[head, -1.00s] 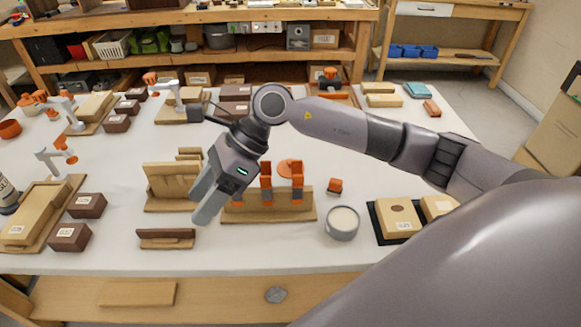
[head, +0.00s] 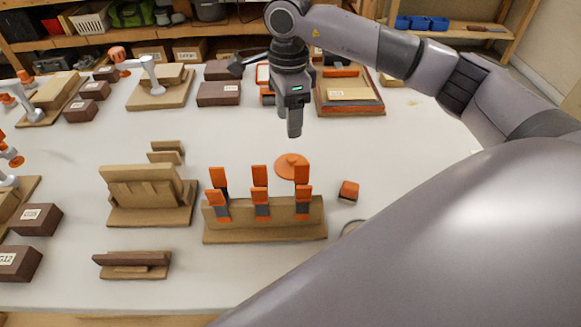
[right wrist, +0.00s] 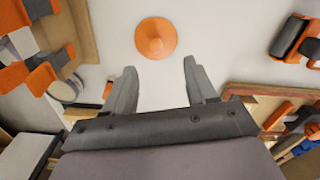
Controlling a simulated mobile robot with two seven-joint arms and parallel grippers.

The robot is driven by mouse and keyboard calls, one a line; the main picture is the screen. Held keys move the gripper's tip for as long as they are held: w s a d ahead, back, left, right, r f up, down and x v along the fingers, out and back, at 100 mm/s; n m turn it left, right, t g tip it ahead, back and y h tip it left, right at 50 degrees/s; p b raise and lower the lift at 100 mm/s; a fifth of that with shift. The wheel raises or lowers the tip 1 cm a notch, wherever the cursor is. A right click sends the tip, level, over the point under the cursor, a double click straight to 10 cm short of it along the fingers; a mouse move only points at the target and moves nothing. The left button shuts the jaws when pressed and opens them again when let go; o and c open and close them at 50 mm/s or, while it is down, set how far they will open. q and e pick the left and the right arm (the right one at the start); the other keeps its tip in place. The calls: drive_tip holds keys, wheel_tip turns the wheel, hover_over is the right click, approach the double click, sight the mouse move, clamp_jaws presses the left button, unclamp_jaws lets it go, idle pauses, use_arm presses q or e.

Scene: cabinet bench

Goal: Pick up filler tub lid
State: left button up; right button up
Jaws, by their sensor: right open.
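The filler tub lid is a round orange disc (head: 291,160) with a small raised centre. It lies on the white bench top behind the wooden rack of orange clamps. In the right wrist view the lid (right wrist: 155,38) is fully visible, beyond the fingertips and roughly centred between them. My right gripper (head: 294,130) is open and empty, pointing down above the bench, farther back than the lid in the head view. Its two fingers (right wrist: 159,72) are apart and not touching the lid. The filler tub (head: 353,229) is mostly hidden behind my right arm. My left gripper is not in view.
The clamp rack (head: 265,232) stands just in front of the lid. A small orange block (head: 348,190) lies to the lid's right. A wooden tray (head: 350,100) is behind on the right. A wooden slotted stand (head: 150,205) is at left.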

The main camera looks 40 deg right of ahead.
sight(291, 157)
drive_tip(key=shift+s+a+f+b, duration=0.1)
drive_tip(key=shift+f+b, duration=0.25)
drive_tip(key=shift+f, duration=0.2)
drive_tip(key=shift+s+a+f+b, duration=0.1)
drive_tip(key=shift+f+b, duration=0.2)
drive_tip(key=shift+f, duration=0.25)
drive_tip(key=shift+s+d+f, duration=0.1)
drive_tip(key=shift+s+f, duration=0.05)
drive_tip(key=shift+f, duration=1.7)
drive_tip(key=shift+s+d+f, duration=0.1)
drive_tip(key=shift+f, duration=1.7)
clamp_jaws()
